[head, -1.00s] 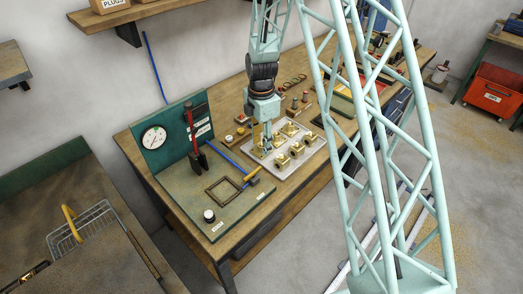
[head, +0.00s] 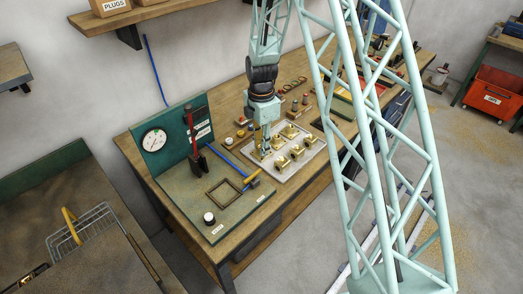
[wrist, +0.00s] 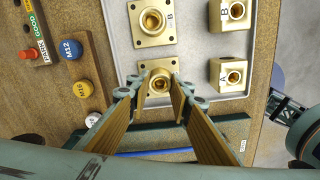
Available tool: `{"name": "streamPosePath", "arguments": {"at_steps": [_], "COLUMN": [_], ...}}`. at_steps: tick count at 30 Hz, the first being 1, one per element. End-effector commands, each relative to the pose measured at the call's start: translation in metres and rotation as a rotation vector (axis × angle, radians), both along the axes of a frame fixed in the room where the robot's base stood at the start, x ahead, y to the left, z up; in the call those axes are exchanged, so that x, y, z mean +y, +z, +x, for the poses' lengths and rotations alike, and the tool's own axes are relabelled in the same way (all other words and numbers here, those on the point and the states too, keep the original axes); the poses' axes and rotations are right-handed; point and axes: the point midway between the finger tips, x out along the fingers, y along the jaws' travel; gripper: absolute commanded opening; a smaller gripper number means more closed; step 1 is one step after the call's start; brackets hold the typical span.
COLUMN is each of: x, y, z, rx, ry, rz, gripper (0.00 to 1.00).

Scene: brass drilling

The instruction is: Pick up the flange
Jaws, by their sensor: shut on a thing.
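A brass flange (wrist: 158,81) with a square base plate and a round, bored neck shows in the wrist view at the near end of the grey tray (wrist: 205,65). My gripper (wrist: 160,88) has its two fingers on either side of the neck and is shut on it. The base plate is partly hidden by the fingers. Whether it rests on the tray or is slightly raised is unclear. In the head view my gripper (head: 265,151) points down at the tray's left corner. A second flange (wrist: 153,22), beside a letter B, stands farther up the tray.
Brass blocks A (wrist: 229,76) and B (wrist: 230,14) stand right of the flanges. Blue M12 (wrist: 71,49) and yellow M16 (wrist: 82,89) knobs stand left of the tray.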

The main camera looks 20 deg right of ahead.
Motion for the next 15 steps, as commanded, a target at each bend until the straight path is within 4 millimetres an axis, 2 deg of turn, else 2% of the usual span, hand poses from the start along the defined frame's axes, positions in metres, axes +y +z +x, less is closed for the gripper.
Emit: {"name": "streamPosePath", "arguments": {"at_steps": [8, 15], "x": [0.0, 0.0], "y": [0.006, 0.024], "z": [0.001, 0.001], "rx": [-0.002, -0.003], "ry": [0.0, 0.0], "rz": [0.001, 0.0], "gripper": [0.0, 0.0]}}
